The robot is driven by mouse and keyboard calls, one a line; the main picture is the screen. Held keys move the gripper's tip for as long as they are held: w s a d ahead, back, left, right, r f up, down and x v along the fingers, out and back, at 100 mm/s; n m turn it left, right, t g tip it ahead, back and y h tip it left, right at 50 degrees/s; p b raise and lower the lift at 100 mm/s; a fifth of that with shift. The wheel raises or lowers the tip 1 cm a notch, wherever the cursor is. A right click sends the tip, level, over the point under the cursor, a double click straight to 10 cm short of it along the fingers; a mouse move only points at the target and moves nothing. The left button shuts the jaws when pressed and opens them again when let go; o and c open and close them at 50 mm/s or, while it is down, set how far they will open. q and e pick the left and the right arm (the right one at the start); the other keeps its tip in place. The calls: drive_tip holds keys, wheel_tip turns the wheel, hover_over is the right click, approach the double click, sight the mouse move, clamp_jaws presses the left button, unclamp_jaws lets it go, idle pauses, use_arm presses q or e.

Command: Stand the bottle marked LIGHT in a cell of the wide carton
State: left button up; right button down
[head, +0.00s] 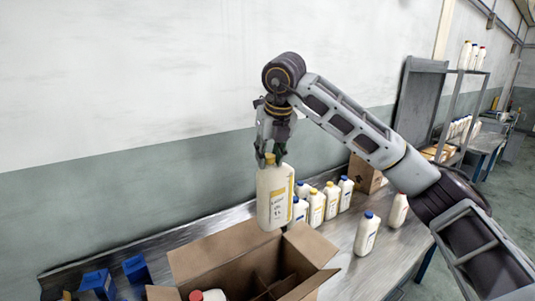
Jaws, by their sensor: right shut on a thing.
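My right gripper (271,156) is shut on the neck of a white bottle with a yellow cap and yellow-edged label (276,200). The label's word is too small to read surely. The bottle hangs upright, its base over the back edge of an open brown carton (207,255) in the picture. Cardboard dividers (265,284) show inside the carton, with bare cells around them. A red-capped bottle (207,296) shows at the carton's near left, cut off by the frame. My left gripper is not in view.
Several white bottles with blue or yellow caps (317,207) stand on the metal bench behind the carton. A blue-capped bottle (366,234) stands apart to the right. Blue objects (136,269) lie at the left. Another brown box (364,174) stands farther back.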

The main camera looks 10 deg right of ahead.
sight(274, 173)
drive_tip(key=shift+s+d, duration=0.1)
drive_tip(key=shift+d, duration=0.3)
drive_tip(key=shift+a, duration=0.15)
drive_tip(key=shift+f, duration=3.6)
drive_tip(key=shift+f, duration=0.15)
